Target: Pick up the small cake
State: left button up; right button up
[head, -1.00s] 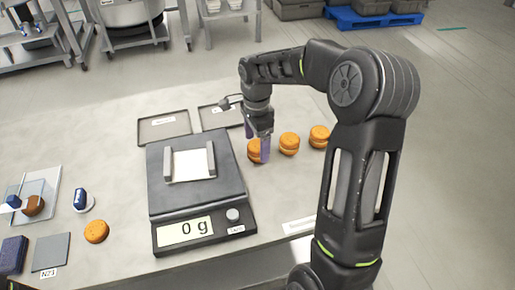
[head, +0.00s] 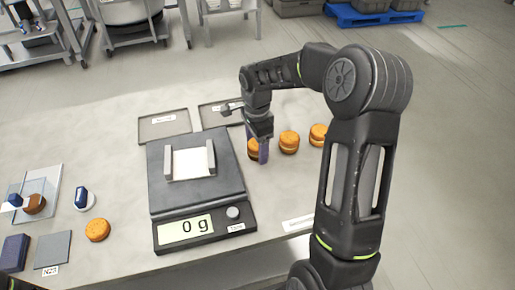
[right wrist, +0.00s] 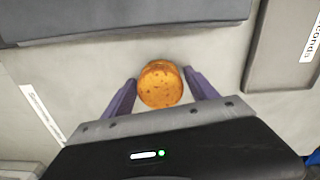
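A small orange-brown filled cake (head: 253,147) stands on the table just right of the scale, the leftmost of a row of three. In the right wrist view the cake (right wrist: 160,86) sits between my right gripper's two purple fingers (right wrist: 160,90). A narrow gap shows on each side of it, so the gripper is open around the cake. In the head view my right gripper (head: 258,150) points down at it, and one finger hides part of its right side. My left gripper is not in view.
Two more cakes (head: 289,142) (head: 318,135) stand close to the right. The scale (head: 197,187) reads 0 g and bears a white plate between two grey bars. Two flat trays (head: 164,125) (head: 219,115) lie behind. Another round (head: 97,230) lies at left near a grey mat (head: 53,250).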

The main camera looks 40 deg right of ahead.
jog(key=c, duration=0.6)
notch_tip(320, 180, up, 10)
jog(key=shift+r+b, duration=0.1)
jog(key=shift+b, duration=0.6)
